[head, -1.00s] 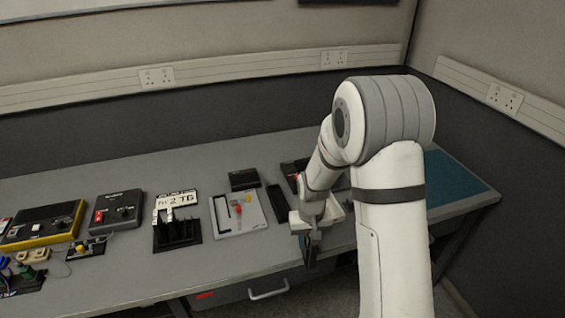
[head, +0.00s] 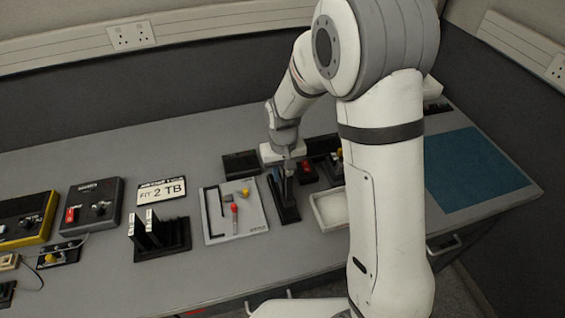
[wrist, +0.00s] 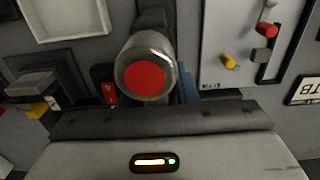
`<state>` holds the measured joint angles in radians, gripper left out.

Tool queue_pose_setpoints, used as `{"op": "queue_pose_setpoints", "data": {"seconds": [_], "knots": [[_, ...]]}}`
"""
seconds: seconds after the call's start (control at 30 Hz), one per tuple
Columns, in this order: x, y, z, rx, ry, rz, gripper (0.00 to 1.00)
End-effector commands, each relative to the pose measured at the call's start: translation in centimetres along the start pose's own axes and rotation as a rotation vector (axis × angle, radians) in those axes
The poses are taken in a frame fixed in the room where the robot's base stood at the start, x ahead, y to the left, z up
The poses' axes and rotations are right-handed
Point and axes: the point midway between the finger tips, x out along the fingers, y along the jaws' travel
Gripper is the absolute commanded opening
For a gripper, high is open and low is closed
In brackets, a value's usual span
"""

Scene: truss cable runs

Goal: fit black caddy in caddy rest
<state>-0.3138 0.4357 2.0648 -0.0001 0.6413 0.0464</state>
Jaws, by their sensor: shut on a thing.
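The caddy is small and partly hidden by the gripper. It stands over or in a long narrow black holder, the caddy rest (head: 289,214); I cannot tell whether it is seated. A blue strip (head: 270,184) shows on the left side there. In the wrist view, a round metal end with a red face (wrist: 145,76) covers the grip, and part of the black rest (wrist: 152,18) shows beyond it.
A grey tool board (head: 220,225) lies left of the rest, with a black rack (head: 175,238) farther left. A white tray (head: 331,209) is close on the right. A black box with a red switch (head: 307,170) and another black box (head: 240,164) stand behind.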

Motion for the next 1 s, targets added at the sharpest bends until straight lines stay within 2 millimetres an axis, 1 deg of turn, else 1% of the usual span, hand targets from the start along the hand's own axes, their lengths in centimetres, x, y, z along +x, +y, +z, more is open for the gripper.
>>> {"op": "queue_pose_setpoints", "data": {"seconds": [0.17,0.5,0.6,1.0], "knots": [[0.8,0.0,0.0,0.0,0.0,0.0,0.02],[3.5,-0.3,0.0,-0.006,0.0,0.0,0.02],[4.1,-0.3,0.0,-0.007,0.0,0.0,0.02],[4.3,-0.3,0.0,-0.008,0.001,0.0,0.02]]}}
